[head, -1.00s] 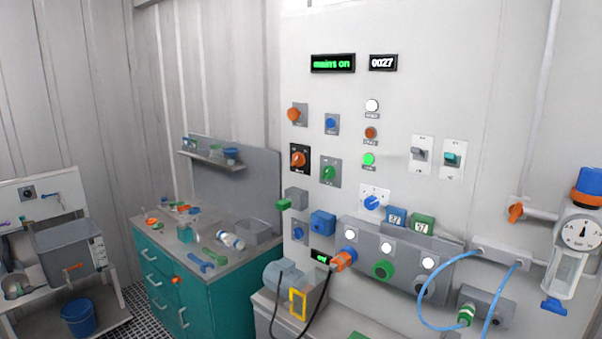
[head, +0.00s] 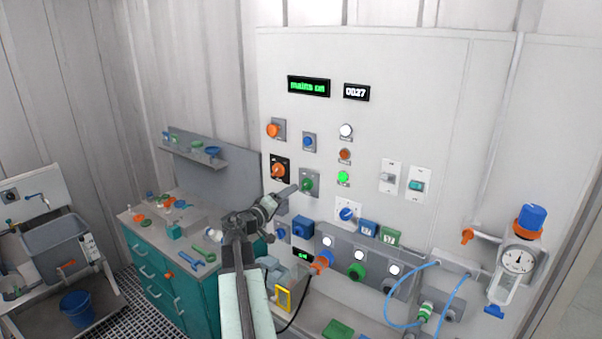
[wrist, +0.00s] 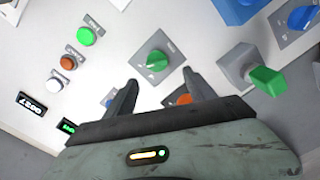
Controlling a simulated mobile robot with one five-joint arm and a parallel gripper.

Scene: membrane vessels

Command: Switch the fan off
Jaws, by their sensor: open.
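A green rotary knob (head: 307,184) on a grey plate sits on the white panel; it also shows in the wrist view (wrist: 157,60). An orange rotary knob (head: 278,170) on a black plate is to its left, and shows partly hidden behind a finger in the wrist view (wrist: 184,99). My gripper (head: 290,190) is raised in front of the panel, close to the green knob. In the wrist view my gripper (wrist: 160,80) has its fingers apart with nothing between them, and the green knob lies just beyond the tips. I cannot read which control is labelled as the fan.
A lit display (head: 309,87) reads "mains on". A green lamp (head: 343,177) is lit beside the knobs. A grey block with a green end (wrist: 268,80) sticks out near the right finger. A workbench (head: 185,290) with loose items stands at left.

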